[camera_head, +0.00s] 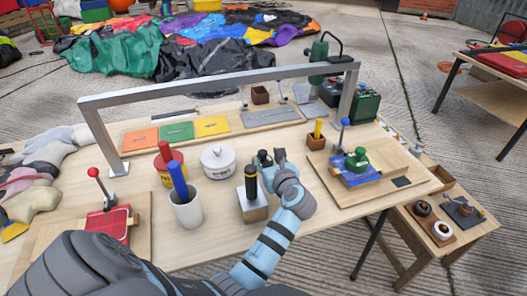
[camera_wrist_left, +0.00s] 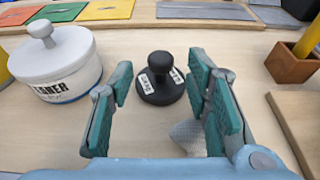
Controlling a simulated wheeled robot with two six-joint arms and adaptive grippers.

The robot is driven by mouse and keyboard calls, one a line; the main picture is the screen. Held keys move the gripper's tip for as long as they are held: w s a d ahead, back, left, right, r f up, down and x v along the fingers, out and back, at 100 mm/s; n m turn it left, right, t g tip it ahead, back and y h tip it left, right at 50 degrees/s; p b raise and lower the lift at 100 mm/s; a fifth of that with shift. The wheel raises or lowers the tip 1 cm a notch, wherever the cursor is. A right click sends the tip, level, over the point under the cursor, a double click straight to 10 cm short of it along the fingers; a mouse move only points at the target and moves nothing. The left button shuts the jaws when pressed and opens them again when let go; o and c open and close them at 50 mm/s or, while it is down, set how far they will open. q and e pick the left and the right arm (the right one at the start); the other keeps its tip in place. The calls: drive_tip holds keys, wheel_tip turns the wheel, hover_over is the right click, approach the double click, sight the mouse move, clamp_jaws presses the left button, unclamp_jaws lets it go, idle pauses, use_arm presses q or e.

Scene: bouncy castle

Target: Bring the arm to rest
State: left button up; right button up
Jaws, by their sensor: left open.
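My left arm (camera_head: 272,242), blue-grey with black bands, reaches in from the bottom over the wooden table. Its gripper (camera_head: 268,160) is low over the middle of the table, just right of the white lidded pot (camera_head: 217,163). In the left wrist view the two green-padded fingers (camera_wrist_left: 160,88) stand apart with nothing gripped. A black round weight-like piece with a knob and white labels (camera_wrist_left: 160,88) stands on the table beyond and between the fingers, apart from them. My right gripper is not in view.
A grey metal frame (camera_head: 220,80) spans the table behind the gripper. A white cup with a blue handle (camera_head: 187,212) and a wooden block with a dark upright handle (camera_head: 252,207) stand left of the arm. A board with a green-knobbed tool (camera_head: 356,160) lies right.

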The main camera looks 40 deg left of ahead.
use_arm(q)
drive_tip(key=shift+v, duration=1.25)
